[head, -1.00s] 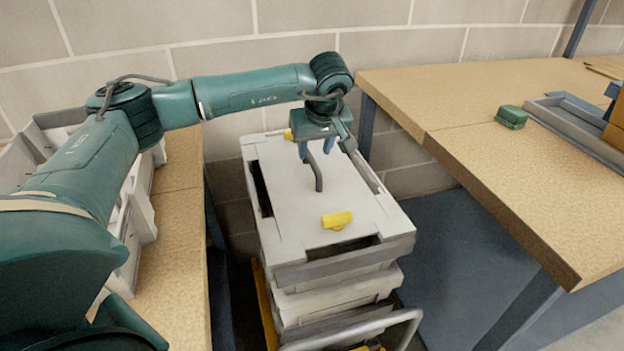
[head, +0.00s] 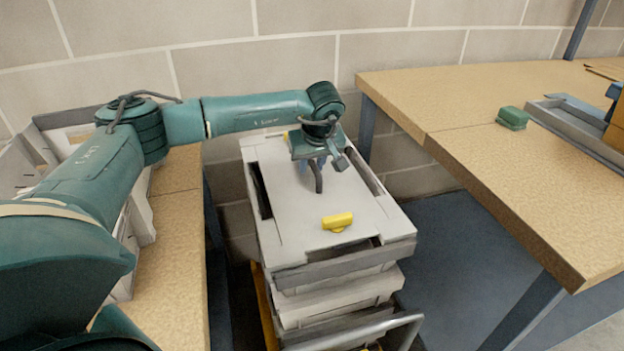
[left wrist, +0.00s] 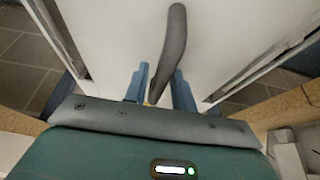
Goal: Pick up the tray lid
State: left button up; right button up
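The pale tray lid (head: 285,215) lies flat on top of a stack of trays, with a dark curved handle (head: 319,183) standing up at its middle. A yellow clip (head: 337,221) sits at its near edge. My left gripper (head: 312,164) is over the lid, pointing down at the handle. In the left wrist view its two blue fingers (left wrist: 160,90) are apart, and the dark handle (left wrist: 174,48) runs between them, with gaps showing on both sides. The lid also fills the top of that view (left wrist: 215,40). My right gripper is not in view.
The tray stack (head: 340,290) stands between a left wooden bench (head: 172,270) and a right wooden table (head: 510,165). A green box (head: 511,118) and a grey tray (head: 570,125) are on the right table. A metal bar (head: 365,330) crosses in front of the stack.

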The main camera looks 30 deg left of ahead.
pick_arm(q)
grip_shut()
jog(key=shift+r, duration=0.1)
